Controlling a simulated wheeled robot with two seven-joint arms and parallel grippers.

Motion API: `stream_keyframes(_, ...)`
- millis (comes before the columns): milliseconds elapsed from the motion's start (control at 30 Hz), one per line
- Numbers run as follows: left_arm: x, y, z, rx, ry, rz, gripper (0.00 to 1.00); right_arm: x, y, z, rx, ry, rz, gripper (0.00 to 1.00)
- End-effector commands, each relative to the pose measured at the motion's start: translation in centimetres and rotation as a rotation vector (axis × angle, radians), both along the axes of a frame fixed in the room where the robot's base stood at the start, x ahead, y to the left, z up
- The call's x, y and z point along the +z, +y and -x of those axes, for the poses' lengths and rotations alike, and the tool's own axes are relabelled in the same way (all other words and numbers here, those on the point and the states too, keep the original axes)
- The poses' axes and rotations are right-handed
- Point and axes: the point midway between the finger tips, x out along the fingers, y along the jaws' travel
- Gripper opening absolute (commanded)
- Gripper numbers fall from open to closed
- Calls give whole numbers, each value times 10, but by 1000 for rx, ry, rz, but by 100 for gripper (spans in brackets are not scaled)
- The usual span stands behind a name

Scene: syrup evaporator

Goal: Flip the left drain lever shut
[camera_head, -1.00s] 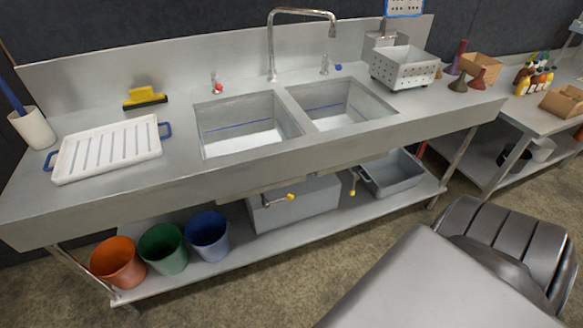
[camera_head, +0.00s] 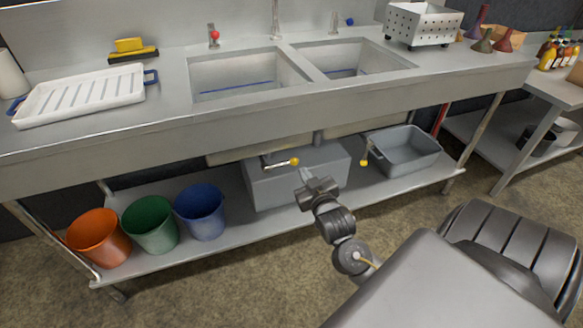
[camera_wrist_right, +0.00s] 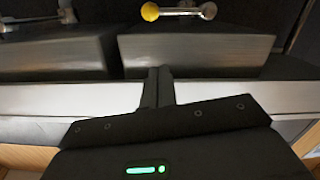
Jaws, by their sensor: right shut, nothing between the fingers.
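The left drain lever (camera_head: 280,162) is a short metal bar with a yellow ball knob, under the left sink basin. It lies roughly level, with its knob to the right. In the right wrist view a lever with a yellow knob (camera_wrist_right: 150,11), apparently the same one, shows at the top. The right drain lever (camera_head: 364,157) hangs down with its yellow knob low. My right gripper (camera_head: 305,174) is shut and empty, just below and to the right of the left knob, apparently apart from it. Its closed fingers (camera_wrist_right: 160,73) show in the wrist view. My left gripper is out of view.
A grey box (camera_head: 290,182) stands on the lower shelf under the left lever. A grey tub (camera_head: 408,160) sits to its right. Orange (camera_head: 98,238), green (camera_head: 150,226) and blue (camera_head: 200,213) buckets stand to its left. The sink front (camera_head: 270,118) overhangs the levers.

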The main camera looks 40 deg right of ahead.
Motion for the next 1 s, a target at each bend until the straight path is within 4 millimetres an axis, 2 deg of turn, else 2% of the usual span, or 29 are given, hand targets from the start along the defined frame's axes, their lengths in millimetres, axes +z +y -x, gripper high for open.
stream_keyframes(133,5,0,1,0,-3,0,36,9,-1,1,-3,-22,-3,0)
stream_keyframes(400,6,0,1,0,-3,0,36,9,-1,1,-2,-20,-1,0)
stream_keyframes(567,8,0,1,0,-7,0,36,8,-4,-9,0,-20,1,0)
stream_keyframes(667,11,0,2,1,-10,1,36,7,-9,-24,0,-21,1,0)
stream_keyframes(1000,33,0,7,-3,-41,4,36,3,-34,-92,-2,-21,1,0)
